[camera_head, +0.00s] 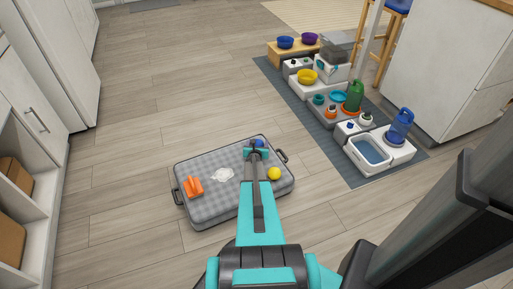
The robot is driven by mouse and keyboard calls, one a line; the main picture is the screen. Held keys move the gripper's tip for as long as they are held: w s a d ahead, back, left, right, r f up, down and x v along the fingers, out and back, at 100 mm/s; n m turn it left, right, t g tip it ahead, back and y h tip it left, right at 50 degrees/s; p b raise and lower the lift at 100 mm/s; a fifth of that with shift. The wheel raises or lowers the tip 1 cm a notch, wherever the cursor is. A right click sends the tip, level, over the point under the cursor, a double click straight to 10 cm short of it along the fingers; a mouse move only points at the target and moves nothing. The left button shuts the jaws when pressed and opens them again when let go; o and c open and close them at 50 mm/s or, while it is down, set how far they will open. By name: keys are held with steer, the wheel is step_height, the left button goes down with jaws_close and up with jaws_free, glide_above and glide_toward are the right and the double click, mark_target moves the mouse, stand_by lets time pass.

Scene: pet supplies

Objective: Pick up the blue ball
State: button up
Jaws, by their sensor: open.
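A blue ball (259,142) lies at the far edge of a grey checked pet bed (209,208) on the floor. Only a small part of it shows, because the end of my arm covers the rest. My gripper (256,152) is over the far right part of the bed, right at the ball in the picture. It is open. I cannot tell whether the fingers are around the ball or above it.
Bowls and feeders stand on a dark mat (344,170) at right. White cabinets (35,110) line the left. Floor around the bed is clear.

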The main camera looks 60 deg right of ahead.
steer(key=shift+x, duration=1.1)
steer(key=c, duration=1.2)
